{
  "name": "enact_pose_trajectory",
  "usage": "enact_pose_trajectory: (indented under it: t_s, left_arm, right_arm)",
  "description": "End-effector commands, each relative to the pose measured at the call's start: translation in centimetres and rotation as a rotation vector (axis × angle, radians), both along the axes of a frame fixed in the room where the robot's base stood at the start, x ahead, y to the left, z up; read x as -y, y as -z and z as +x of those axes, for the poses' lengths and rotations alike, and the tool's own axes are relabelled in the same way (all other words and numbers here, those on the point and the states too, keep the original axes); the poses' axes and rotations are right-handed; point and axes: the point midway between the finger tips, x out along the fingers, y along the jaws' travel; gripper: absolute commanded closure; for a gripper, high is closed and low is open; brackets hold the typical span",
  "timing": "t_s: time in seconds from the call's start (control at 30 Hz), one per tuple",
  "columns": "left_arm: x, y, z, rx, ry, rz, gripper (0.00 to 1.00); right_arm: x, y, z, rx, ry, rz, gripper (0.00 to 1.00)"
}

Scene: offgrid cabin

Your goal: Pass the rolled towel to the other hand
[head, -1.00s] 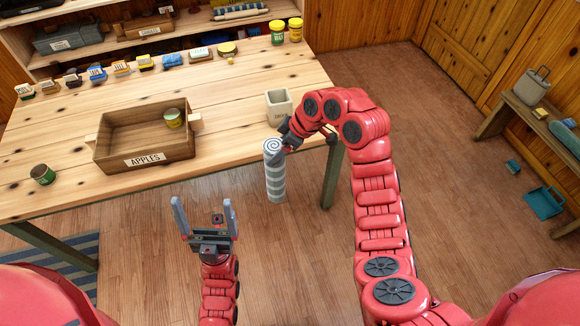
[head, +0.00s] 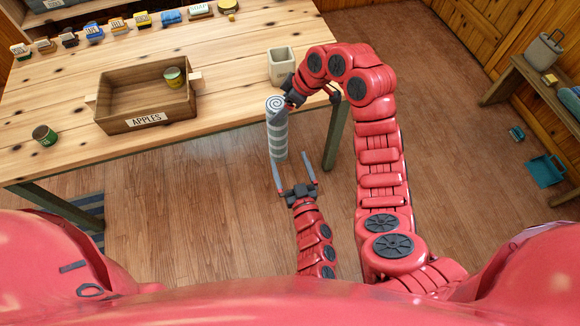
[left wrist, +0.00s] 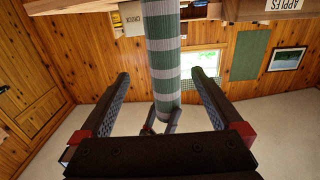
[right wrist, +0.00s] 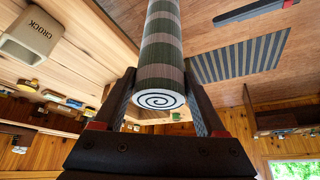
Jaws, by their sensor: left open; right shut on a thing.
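The rolled towel (head: 278,135) is a striped grey-green and white roll with a spiral end. It hangs upright in front of the table's front edge. My right gripper (head: 287,103) is shut on its upper part; the right wrist view shows the towel (right wrist: 160,55) between the fingers (right wrist: 158,105). My left gripper (head: 293,170) is open and empty, just below and in front of the towel's lower end. In the left wrist view the towel (left wrist: 162,60) shows beyond and between the open fingers (left wrist: 160,95), apart from them.
A bench (head: 515,85) stands at right. Floor is open between.

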Motion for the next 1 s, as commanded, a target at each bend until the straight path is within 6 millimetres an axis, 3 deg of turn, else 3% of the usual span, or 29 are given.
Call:
enact_pose_trajectory:
  t_s: [0.3,0.5,0.7,0.97,1.0]
  left_arm:
    - [-2.0,-0.1,6.0,0.003,-0.001,0.000,0.00]
    - [-2.9,0.0,8.9,0.002,0.000,0.001,0.00]
    - [-3.4,-0.1,10.1,0.003,-0.001,0.001,0.00]
    - [-3.4,0.0,10.1,0.002,-0.001,0.001,0.00]
    - [-3.4,0.0,10.1,0.002,-0.001,0.001,0.05]
  right_arm:
    - [0.0,0.0,0.0,0.000,0.000,0.000,1.00]
    - [0.0,0.0,0.0,0.000,0.000,0.000,1.00]
    - [0.0,0.0,0.0,0.000,0.000,0.000,1.00]
    - [0.0,0.0,0.0,0.000,0.000,0.000,1.00]
    - [0.0,0.0,0.0,0.000,0.000,0.000,1.00]
